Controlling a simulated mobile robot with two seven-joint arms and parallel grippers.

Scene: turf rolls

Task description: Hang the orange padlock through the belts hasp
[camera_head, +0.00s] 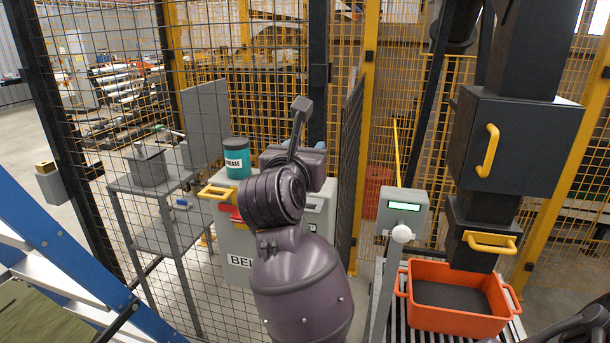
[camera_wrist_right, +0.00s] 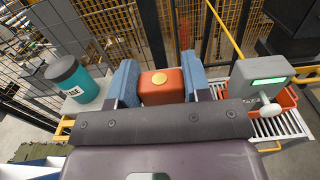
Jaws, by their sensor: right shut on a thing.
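The orange padlock (camera_wrist_right: 162,88) shows in the right wrist view as an orange-red block with a yellow round spot. My right gripper (camera_wrist_right: 160,82) is shut on it, with a blue finger on each side. Its shackle cannot be made out. The grey cabinet (camera_head: 232,242) with a partly covered label starting "BEL" stands behind my arm. A yellow handle (camera_head: 217,191) and a red part (camera_head: 237,215) are on it. The belts hasp cannot be made out. My left gripper is not in view.
A teal grease tin (camera_head: 237,160) stands on the cabinet top, left of my arm. A mesh fence and a grey side table (camera_head: 135,186) are further left. A grey display post (camera_head: 403,212) and an orange tub (camera_head: 455,325) on rollers are at right.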

